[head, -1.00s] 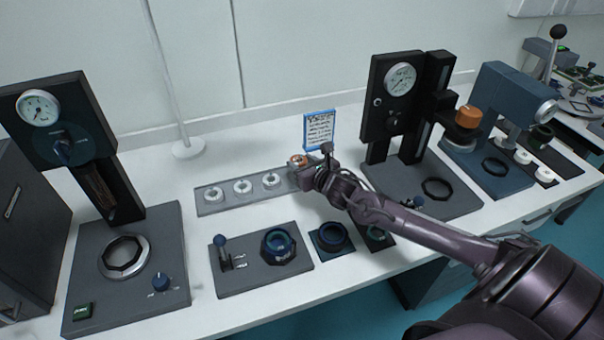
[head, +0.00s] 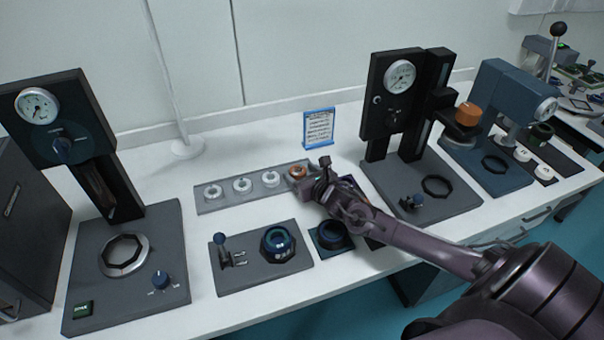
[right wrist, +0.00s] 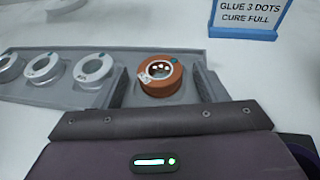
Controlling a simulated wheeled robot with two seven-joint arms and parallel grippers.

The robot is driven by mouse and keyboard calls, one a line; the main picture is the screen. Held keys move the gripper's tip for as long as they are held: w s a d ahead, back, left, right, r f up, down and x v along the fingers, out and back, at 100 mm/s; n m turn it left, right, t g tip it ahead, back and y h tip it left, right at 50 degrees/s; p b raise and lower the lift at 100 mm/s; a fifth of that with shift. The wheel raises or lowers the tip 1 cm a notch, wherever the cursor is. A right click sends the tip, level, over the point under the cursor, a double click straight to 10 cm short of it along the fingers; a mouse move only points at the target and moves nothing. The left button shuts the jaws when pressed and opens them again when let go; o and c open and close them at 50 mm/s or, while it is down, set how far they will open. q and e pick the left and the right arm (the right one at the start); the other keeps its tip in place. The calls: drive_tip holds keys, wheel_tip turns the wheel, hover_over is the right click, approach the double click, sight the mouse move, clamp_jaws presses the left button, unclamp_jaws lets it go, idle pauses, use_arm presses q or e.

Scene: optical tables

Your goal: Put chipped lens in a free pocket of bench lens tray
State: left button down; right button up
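An orange-brown lens ring (head: 298,172) with a small white tag and a green mark sits in the right-end pocket of the grey bench lens tray (head: 228,204). I take it to be the chipped lens; no chip can be made out. In the right wrist view the ring (right wrist: 160,77) lies between my right gripper's fingers (right wrist: 162,90), with a gap on each side. The right gripper (head: 306,182) is open at the tray's right end. Three white-ringed lenses, one of them the left-end lens (head: 213,192), fill pockets to the left. My left gripper is out of view.
A blue-framed sign (head: 319,128) stands behind the tray. A black press with a gauge (head: 400,77) stands to the right. In front are a grey plate with a dark blue ring (head: 278,243) and a small dark holder (head: 331,236).

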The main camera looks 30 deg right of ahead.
drive_tip(key=shift+r+p, duration=0.3)
drive_tip(key=v, duration=1.2)
drive_tip(key=shift+f, duration=0.1)
